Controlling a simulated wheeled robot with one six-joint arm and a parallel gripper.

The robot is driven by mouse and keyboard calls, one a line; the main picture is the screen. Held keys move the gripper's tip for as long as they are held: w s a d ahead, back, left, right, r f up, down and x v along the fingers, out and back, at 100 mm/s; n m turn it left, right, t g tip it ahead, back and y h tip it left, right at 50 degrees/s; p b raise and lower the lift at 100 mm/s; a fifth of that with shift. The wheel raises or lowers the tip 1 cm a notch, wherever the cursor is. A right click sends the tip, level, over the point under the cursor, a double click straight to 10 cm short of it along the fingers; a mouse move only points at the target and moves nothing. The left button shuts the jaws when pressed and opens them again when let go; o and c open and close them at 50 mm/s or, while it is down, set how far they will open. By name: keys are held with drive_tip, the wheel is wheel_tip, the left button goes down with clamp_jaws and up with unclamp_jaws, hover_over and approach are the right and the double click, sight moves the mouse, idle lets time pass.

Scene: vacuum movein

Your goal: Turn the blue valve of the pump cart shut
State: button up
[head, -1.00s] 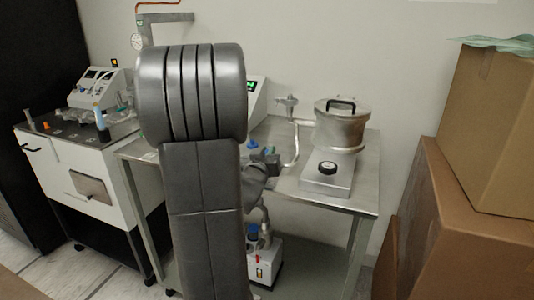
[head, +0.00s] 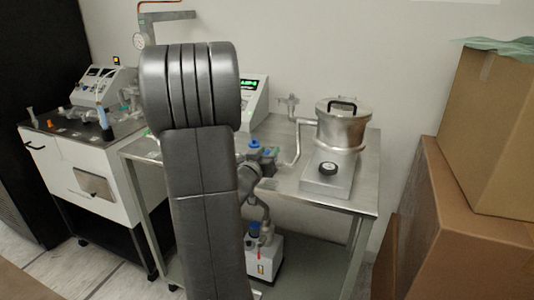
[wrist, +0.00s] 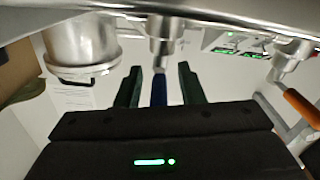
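The blue valve handle (wrist: 159,89) shows in the wrist view as a narrow upright bar below a metal valve body (wrist: 166,42). My gripper (wrist: 158,85) has its two dark green fingers apart, one on each side of the handle. A narrow gap shows on both sides, so it does not look clamped. In the head view my forearm hides much of the table, and my gripper (head: 263,160) shows only partly beside it. A blue knob (head: 253,144) is visible there, close to the gripper.
An orange handle (wrist: 301,105) is at the right in the wrist view. A white pump unit (head: 265,259) stands below. Cardboard boxes (head: 470,215) stand right.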

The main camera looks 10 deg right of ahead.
drive_tip(key=shift+s, duration=0.1)
drive_tip(key=v, duration=1.3)
drive_tip(key=shift+s+a, duration=0.2)
drive_tip(key=shift+s, duration=0.1)
drive_tip(key=x, duration=1.4)
drive_tip(key=shift+f, duration=0.1)
drive_tip(key=shift+y+b, duration=0.3)
drive_tip(key=shift+b, duration=0.05)
drive_tip(key=shift+n, duration=0.3)
drive_tip(key=shift+a+r+p, duration=0.1)
drive_tip(key=shift+r+p, duration=0.15)
drive_tip(key=shift+p, duration=0.1)
